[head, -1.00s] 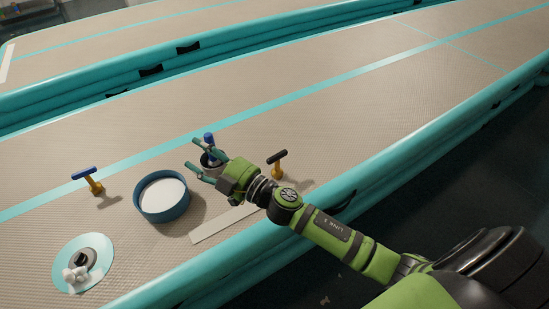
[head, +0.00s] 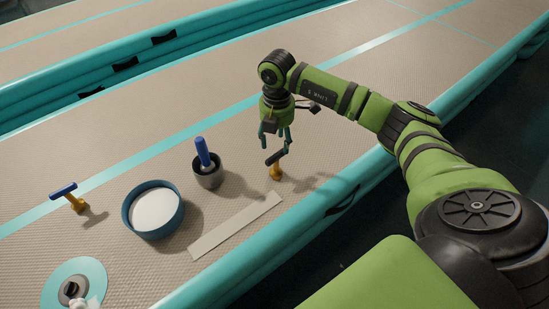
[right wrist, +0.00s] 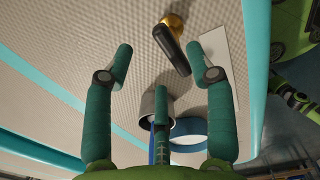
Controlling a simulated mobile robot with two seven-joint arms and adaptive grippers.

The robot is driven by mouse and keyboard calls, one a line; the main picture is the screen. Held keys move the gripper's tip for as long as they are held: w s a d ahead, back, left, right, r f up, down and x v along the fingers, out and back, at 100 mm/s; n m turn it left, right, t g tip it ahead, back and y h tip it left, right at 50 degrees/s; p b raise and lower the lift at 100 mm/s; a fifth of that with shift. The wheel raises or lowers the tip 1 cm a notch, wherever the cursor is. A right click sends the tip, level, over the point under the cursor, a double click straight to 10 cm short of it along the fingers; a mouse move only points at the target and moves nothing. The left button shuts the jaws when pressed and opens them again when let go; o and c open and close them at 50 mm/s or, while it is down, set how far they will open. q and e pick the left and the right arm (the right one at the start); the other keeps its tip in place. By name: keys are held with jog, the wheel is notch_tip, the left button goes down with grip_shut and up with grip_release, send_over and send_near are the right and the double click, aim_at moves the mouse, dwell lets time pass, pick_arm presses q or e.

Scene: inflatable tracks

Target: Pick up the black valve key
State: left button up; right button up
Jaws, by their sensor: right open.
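The black valve key (head: 276,171) stands on the beige track in the head view, with a black crossbar on a brass-coloured stem. My right gripper (head: 275,143) is open and points down just above the crossbar, with its fingers partly overlapping it. In the right wrist view, the black valve key (right wrist: 173,50) lies ahead, between and slightly beyond the spread fingers of my right gripper (right wrist: 160,60). I cannot tell whether any finger touches it. My left gripper is not in view.
A blue-handled valve key (head: 68,196) stands at the left. A blue-rimmed round tub (head: 129,217) with white contents and a metal cup (head: 208,177) holding a blue-handled tool stand nearby. A pale flat strip (head: 235,226) lies in front. The teal edge tube (head: 320,205) borders the track.

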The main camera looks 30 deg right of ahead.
aim_at(275, 154)
jog(key=f, duration=0.3)
jog(key=s+a+f, duration=0.1)
jog(key=shift+a+f, duration=0.1)
jog(key=shift+f, duration=0.2)
jog(key=shift+w+f, duration=0.1)
jog(key=shift+f, duration=0.4)
grip_shut()
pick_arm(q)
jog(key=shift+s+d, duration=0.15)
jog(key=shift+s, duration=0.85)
